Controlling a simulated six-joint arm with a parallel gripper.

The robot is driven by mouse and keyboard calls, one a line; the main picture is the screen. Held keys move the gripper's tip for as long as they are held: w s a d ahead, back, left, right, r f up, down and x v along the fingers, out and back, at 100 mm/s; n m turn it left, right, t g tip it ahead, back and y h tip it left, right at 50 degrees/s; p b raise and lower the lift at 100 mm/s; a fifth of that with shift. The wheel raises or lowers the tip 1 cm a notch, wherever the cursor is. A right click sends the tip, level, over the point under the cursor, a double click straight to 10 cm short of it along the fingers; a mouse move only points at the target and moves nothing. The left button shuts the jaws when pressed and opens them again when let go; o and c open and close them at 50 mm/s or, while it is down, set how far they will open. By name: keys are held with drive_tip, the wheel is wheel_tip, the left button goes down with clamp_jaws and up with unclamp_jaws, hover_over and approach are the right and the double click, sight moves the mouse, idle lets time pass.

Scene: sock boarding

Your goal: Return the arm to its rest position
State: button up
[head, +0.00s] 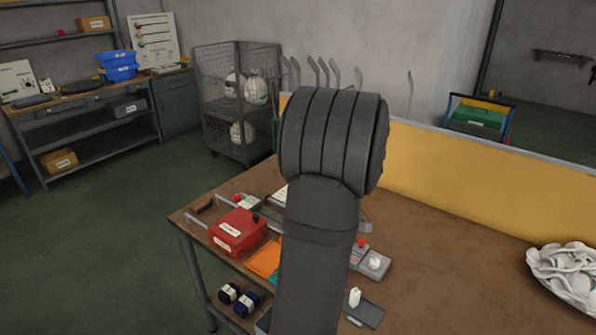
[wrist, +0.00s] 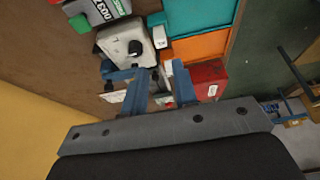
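My arm stands up in the middle of the head view, and its dark grey links cover part of the wooden workbench (head: 440,262). My gripper is hidden there. In the wrist view my gripper (wrist: 160,87) shows two blue fingers with a gap between them. They appear open, and I see nothing held. The fingers point toward items on the bench. A grey device with a black knob (wrist: 128,45) shows just beyond the left finger, and a red box (wrist: 209,80) beyond the right one. I cannot tell how far the fingertips are from them.
The red box (head: 237,232), orange sheet (head: 264,259) and dark tray (head: 367,313) crowd the bench around the arm. A heap of white items (head: 567,275) lies at right. A yellow panel (head: 450,187) edges the back. The bench's right middle is clear.

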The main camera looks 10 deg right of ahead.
drive_tip(key=x, duration=1.1)
drive_tip(key=shift+f, duration=0.1)
drive_tip(key=shift+w+r, duration=0.15)
drive_tip(key=shift+r, duration=1.65)
